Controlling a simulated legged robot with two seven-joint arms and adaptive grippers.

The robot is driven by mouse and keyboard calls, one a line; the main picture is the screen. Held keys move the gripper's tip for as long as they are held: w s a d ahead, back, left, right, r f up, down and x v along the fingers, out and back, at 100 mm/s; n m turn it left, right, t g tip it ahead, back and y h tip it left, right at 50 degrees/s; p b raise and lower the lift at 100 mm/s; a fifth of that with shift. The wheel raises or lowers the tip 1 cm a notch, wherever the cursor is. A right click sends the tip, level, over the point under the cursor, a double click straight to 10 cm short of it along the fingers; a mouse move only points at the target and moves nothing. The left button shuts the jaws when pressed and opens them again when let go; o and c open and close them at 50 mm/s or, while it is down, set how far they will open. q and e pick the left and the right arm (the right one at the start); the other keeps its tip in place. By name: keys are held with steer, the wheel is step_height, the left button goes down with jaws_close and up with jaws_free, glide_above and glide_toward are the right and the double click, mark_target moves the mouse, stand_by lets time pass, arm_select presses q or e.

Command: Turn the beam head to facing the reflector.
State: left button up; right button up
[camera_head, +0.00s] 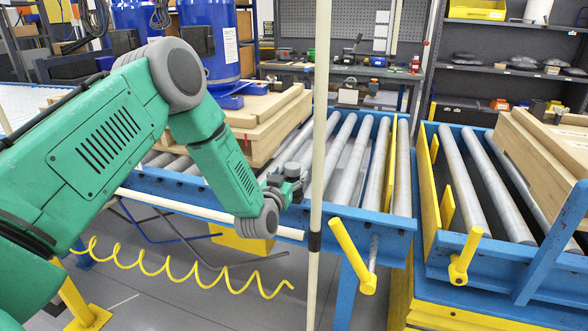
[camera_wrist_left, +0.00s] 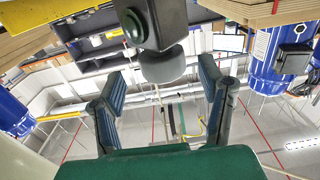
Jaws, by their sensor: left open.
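My left gripper (camera_head: 285,187) is beside a pale upright pole (camera_head: 317,130) and in front of the conveyor rollers. Its two fingers (camera_wrist_left: 163,95) stand apart in the left wrist view, with nothing clearly gripped between them. A dark box with a round, green-ringed face (camera_wrist_left: 158,22) and a grey rounded end (camera_wrist_left: 163,65) hangs at the top of that view, beyond the fingers; it may be the beam head. Whether the fingers touch it cannot be told. I cannot pick out the reflector for certain. My right gripper is not in view.
A blue-framed roller conveyor (camera_head: 370,218) runs behind the pole, with a yellow rod (camera_head: 352,255) at its near end. A second conveyor (camera_head: 440,262) stands at right. Wooden pallets (camera_head: 262,125) and a blue drum (camera_head: 212,45) are behind my arm. A yellow coiled hose (camera_head: 190,277) hangs below.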

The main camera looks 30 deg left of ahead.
arm_select(q)
steer(key=shift+a+x, duration=0.15)
steer(key=shift+x, duration=0.75)
steer(key=shift+a+x, duration=0.15)
steer(key=shift+x, duration=0.8)
steer(key=shift+s+d, duration=0.1)
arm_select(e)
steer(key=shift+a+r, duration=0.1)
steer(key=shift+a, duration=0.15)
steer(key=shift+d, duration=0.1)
arm_select(q)
steer(key=shift+d, duration=0.15)
steer(key=c, duration=1.2)
